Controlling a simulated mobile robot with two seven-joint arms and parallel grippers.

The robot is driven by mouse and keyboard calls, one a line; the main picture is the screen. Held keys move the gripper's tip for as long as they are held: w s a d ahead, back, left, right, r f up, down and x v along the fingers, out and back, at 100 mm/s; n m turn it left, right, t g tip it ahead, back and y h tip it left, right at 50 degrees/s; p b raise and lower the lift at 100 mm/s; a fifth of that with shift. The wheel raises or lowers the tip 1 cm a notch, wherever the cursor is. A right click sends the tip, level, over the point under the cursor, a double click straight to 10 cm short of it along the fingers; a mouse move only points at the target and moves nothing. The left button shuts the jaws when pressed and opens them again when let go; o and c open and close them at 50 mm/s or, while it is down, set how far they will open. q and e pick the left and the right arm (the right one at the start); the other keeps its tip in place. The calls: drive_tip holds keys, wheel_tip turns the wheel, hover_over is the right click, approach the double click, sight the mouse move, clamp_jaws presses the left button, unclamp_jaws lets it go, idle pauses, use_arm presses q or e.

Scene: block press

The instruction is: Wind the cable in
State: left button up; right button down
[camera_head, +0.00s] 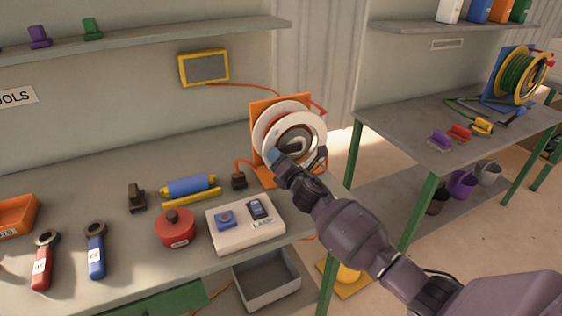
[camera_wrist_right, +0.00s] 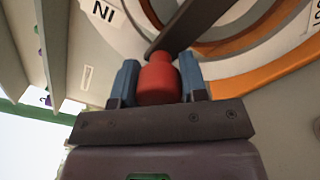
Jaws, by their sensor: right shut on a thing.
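The cable reel (camera_head: 264,128) has white side discs on an orange stand at the right end of the workbench. My right gripper (camera_head: 279,160) is at the reel's lower front. In the right wrist view, its blue fingers (camera_wrist_right: 158,84) are shut on a red knob (camera_wrist_right: 158,75) at the end of a dark crank arm (camera_wrist_right: 195,22). The white reel disc (camera_wrist_right: 238,64) lies close behind it, partly lettered. My left gripper is not in view.
A second table (camera_head: 400,114) with another reel (camera_head: 518,76) is at right.

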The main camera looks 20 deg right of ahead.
sight(280, 135)
wheel_tip(280, 135, up, 2)
drive_tip(key=m+p, duration=0.1)
drive_tip(key=m, duration=0.2)
drive_tip(key=shift+d+r, duration=0.1)
drive_tip(key=m, duration=0.1)
drive_tip(key=r+m+p, duration=0.1)
drive_tip(key=shift+d+r+m+p, duration=0.2)
drive_tip(key=shift+d+m+p, duration=0.1)
drive_tip(key=shift+d, duration=0.05)
drive_tip(key=shift+d+r+m+h+p, duration=0.2)
drive_tip(key=shift+r+m+h+p, duration=0.15)
drive_tip(key=shift+m, duration=0.35)
drive_tip(key=shift+w+d+r+m+p, duration=0.1)
drive_tip(key=shift+d+r+m+p, duration=0.25)
drive_tip(key=shift+m, duration=0.45)
drive_tip(key=c, duration=0.7)
unclamp_jaws()
drive_tip(key=shift+o, duration=0.2)
